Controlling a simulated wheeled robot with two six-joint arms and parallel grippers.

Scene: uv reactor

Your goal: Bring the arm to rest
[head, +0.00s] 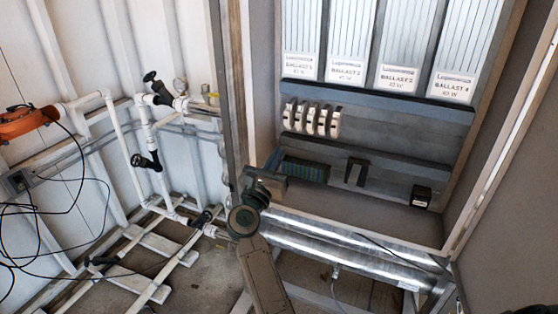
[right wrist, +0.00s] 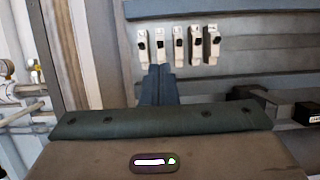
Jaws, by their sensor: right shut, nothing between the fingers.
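My right arm comes in from the bottom of the head view, and my right gripper (head: 275,163) is in front of the lower left part of the electrical cabinet (head: 375,208). In the right wrist view the dark fingers (right wrist: 158,84) are together with nothing between them. Their tips appear just below a row of white breakers (right wrist: 178,45), which also shows in the head view (head: 311,119). I cannot tell from these frames whether the tips touch anything. My left gripper is not in view.
Ballast panels (head: 372,45) stand above the breakers. Shiny metal tubes (head: 335,245) run below the cabinet. White pipes with black valves (head: 147,160), an orange device (head: 22,122) and loose black cables are at left.

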